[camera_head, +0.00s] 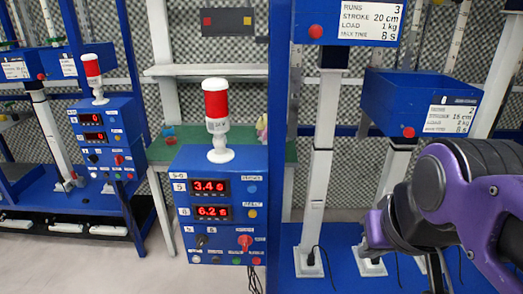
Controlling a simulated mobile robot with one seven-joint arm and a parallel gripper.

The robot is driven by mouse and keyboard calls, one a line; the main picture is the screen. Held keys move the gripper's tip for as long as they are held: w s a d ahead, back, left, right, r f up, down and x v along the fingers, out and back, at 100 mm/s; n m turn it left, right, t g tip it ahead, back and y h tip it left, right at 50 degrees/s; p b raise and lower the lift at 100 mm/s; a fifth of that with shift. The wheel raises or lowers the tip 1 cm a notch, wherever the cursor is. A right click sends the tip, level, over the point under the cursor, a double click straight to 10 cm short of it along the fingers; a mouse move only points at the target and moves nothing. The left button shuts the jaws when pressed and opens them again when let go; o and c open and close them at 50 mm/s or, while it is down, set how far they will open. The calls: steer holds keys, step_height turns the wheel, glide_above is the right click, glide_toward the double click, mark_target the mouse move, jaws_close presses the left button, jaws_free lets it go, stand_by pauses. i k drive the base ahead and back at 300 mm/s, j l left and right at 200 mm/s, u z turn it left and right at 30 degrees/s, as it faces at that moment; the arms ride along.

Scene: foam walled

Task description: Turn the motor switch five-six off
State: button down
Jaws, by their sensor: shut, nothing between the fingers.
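The blue control box (217,200) in the middle carries a top label that seems to read 5-6. Its two red displays are lit and seem to read 3.4 s (209,187) and 6.2 s (212,211). A red rotary knob (245,241) sits at the lower right of its face, and a black knob (201,240) at the lower left. The small labels by the knobs are too blurred to read with certainty. My purple and black arm is at the right, well apart from the box. I cannot make out my gripper's fingers.
A red beacon (216,103) stands on the box. A similar box (106,135) with lit displays stands further left. A blue frame post (279,110) is just right of the middle box. Blue test units with white columns (317,190) stand behind my arm. Grey floor is open at lower left.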

mark_target(244, 240)
steer(key=j+u, duration=0.3)
steer(key=u, duration=0.3)
steer(key=k+l+u, duration=0.2)
steer(key=l+u, duration=0.2)
steer(key=l, duration=0.25)
steer(key=k+l+u, duration=0.2)
steer(key=i+z, duration=0.25)
steer(key=k+l, duration=0.15)
steer(key=k, duration=0.2)
steer(key=i+u, duration=0.2)
steer(key=u, duration=0.15)
